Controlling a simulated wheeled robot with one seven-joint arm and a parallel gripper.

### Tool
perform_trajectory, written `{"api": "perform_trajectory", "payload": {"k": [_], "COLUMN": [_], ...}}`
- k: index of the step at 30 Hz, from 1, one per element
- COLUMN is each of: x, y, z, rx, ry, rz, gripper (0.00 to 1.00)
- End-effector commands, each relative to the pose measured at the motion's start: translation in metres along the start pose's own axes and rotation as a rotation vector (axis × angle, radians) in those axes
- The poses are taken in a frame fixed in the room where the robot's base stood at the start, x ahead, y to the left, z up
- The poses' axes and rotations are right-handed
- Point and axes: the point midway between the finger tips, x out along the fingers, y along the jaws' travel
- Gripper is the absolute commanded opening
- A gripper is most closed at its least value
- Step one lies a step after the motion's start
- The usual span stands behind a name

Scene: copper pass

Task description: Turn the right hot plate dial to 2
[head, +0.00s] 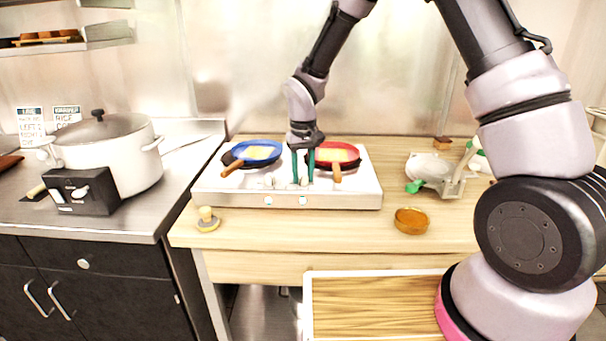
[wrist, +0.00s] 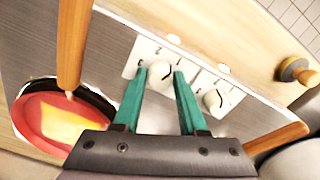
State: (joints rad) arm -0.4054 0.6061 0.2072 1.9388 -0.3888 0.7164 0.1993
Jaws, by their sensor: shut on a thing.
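The white hot plate (head: 345,194) stands on the wooden counter with a blue pan (head: 257,151) at left and a red pan (head: 339,153) at right. My gripper (head: 303,181) reaches down at its front edge, its teal fingers on either side of the right dial. In the wrist view my gripper (wrist: 160,72) is shut on this white right dial (wrist: 160,78), the one nearer the red pan (wrist: 45,122). The left dial (wrist: 215,99) is free beside the right finger.
Pan handles (head: 336,173) jut forward near my fingers. A large pot (head: 108,155) stands at left, a white press-like tool (head: 436,172) at right.

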Motion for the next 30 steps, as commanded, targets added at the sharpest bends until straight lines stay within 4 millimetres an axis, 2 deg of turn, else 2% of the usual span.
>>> {"api": "perform_trajectory", "payload": {"k": [18, 30], "x": [-0.0009, -0.0007], "y": [0.0003, 0.0002], "z": [-0.0009, -0.001], "rx": [-0.574, -0.836], "ry": [0.002, 0.002], "rz": [0.0, 0.001], "gripper": [0.0, 0.0]}}
